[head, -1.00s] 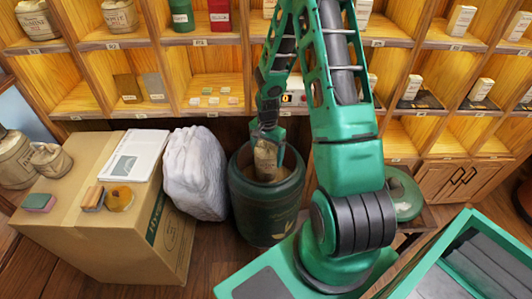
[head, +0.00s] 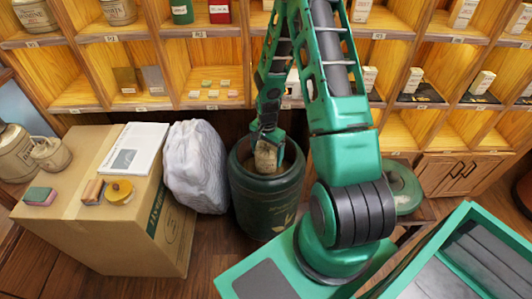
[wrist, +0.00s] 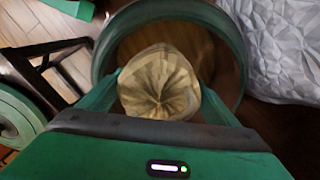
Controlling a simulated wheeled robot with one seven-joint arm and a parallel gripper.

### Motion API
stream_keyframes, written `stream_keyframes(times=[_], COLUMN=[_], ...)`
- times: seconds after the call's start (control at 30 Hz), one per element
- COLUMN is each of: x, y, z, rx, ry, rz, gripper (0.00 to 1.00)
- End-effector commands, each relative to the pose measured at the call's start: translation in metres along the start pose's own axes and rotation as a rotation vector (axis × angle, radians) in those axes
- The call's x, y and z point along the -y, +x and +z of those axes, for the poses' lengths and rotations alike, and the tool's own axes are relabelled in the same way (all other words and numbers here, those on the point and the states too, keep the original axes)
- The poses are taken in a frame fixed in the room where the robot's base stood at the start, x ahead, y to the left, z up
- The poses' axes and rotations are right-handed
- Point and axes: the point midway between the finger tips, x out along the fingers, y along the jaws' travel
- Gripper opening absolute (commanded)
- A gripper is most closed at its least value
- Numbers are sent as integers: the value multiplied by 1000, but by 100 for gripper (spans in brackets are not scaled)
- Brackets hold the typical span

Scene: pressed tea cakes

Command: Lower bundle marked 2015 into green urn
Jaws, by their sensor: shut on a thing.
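The green urn (head: 266,205) stands on the floor in the middle of the head view, with its mouth open upward. Its rim (wrist: 98,55) also shows in the wrist view. My gripper (head: 268,140) is at the urn's mouth, pointing down. It is shut on the tan wrapped bundle (head: 266,156). In the wrist view the bundle (wrist: 158,85) shows its gathered, pleated top between the fingers, over the urn's opening. In the head view its lower part is hidden by the urn's near rim. No 2015 marking can be read on it.
A white crumpled sack (head: 196,165) stands close left of the urn. A cardboard box (head: 95,225) bears a booklet and small items further left. A round green lid (head: 405,190) lies on a stand at right. Shelves (head: 215,100) line the back.

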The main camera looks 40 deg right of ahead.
Motion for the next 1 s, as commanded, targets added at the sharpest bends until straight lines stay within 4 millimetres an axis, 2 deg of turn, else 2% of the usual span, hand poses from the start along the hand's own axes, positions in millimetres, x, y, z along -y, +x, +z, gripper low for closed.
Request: stream_keyframes(times=[1.0], x=[0], y=[41], z=[0], rx=[0], ry=[0], rz=[0], gripper=[43])
